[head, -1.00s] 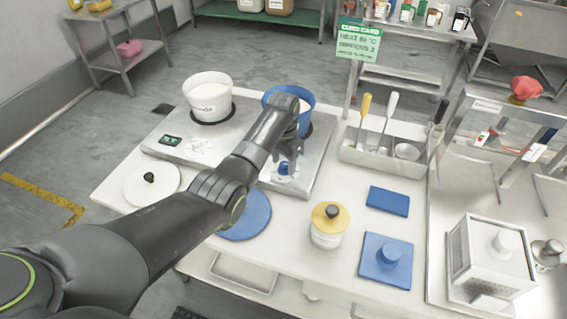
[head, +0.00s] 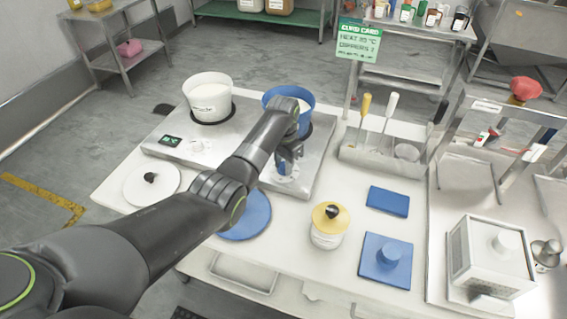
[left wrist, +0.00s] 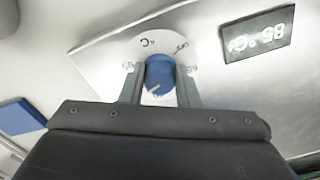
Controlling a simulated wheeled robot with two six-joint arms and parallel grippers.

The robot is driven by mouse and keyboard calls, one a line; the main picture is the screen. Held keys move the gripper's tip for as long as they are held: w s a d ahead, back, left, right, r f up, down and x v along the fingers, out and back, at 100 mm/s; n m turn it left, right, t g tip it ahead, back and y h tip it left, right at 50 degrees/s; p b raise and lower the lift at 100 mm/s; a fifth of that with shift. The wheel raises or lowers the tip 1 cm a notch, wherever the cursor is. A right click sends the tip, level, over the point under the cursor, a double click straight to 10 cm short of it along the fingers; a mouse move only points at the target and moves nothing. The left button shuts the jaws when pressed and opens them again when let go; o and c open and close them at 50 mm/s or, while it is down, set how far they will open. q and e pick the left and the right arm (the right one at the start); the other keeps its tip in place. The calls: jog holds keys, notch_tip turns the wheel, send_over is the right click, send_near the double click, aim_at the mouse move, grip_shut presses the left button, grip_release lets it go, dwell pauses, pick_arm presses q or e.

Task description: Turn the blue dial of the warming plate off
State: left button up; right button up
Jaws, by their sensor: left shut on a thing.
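The blue dial (left wrist: 158,72) sits on the front of the metal warming plate (left wrist: 110,55), over a white round scale. A short pale mark on the dial points to the lower left in the left wrist view. My left gripper (left wrist: 160,82) has one finger on each side of the dial and is shut on it. In the head view my left gripper (head: 288,163) reaches down to the plate in front of the blue pot (head: 307,98), and mostly hides the dial. A lit display (left wrist: 258,35) beside the dial shows a temperature. My right gripper is not in view.
A white pot (head: 207,100) stands on the plate's left part. A white lid (head: 150,185) and a blue lid (head: 246,218) lie in front.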

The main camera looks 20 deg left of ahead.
pick_arm(q)
jog(key=n+p, duration=0.2)
jog(key=n, duration=0.1)
jog(key=shift+r, duration=0.25)
jog(key=n+p, duration=0.2)
jog(key=n, duration=0.2)
jog(key=shift+d+f, duration=0.1)
jog(key=n+p, duration=0.1)
jog(key=n, duration=0.4)
jog(key=shift+p, duration=0.3)
jog(key=n, duration=0.5)
jog(key=shift+w+d+p, duration=0.1)
jog(key=shift+w+p, duration=0.05)
jog(key=shift+p, duration=0.15)
jog(key=n, duration=0.6)
jog(key=shift+w, duration=0.1)
jog(key=n, duration=0.5)
jog(key=shift+w, duration=0.1)
jog(key=n, duration=0.5)
jog(key=shift+n, duration=0.4)
jog(key=shift+w+n, duration=0.1)
jog(key=shift+n, duration=2.1)
